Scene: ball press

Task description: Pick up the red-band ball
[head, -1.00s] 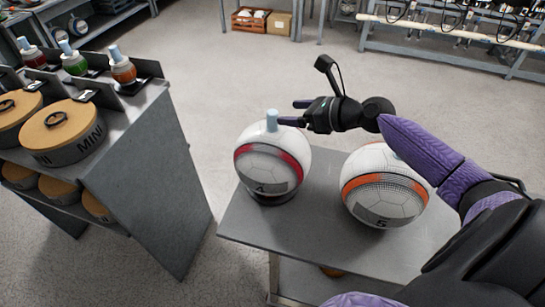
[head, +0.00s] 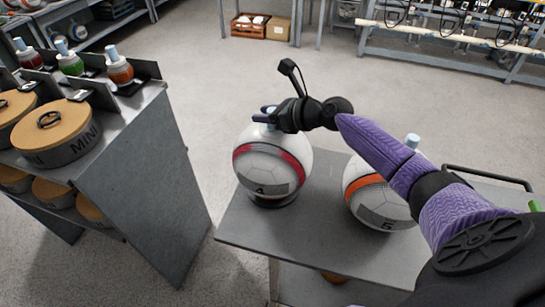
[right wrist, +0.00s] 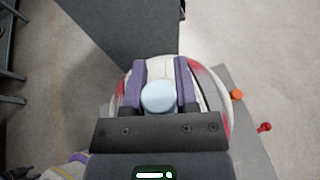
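The red-band ball (head: 272,172) is white with a red stripe, a panel reading 4 and a pale blue knob on top. It sits in a dark ring at the left end of the grey table (head: 290,240). My right gripper (head: 268,114) is at the knob, above the ball. In the right wrist view its two purple fingers (right wrist: 160,88) stand on either side of the knob (right wrist: 158,97), very close to it. Whether they press on it is not clear. The red-band ball (right wrist: 205,85) fills the space below them. My left gripper is not in view.
An orange-band ball (head: 378,213) stands to the right on the same table, partly behind my right arm. A grey shelf unit (head: 140,170) with lidded drums (head: 65,145) and small bottles (head: 119,66) is at left. Clear floor separates it from the table.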

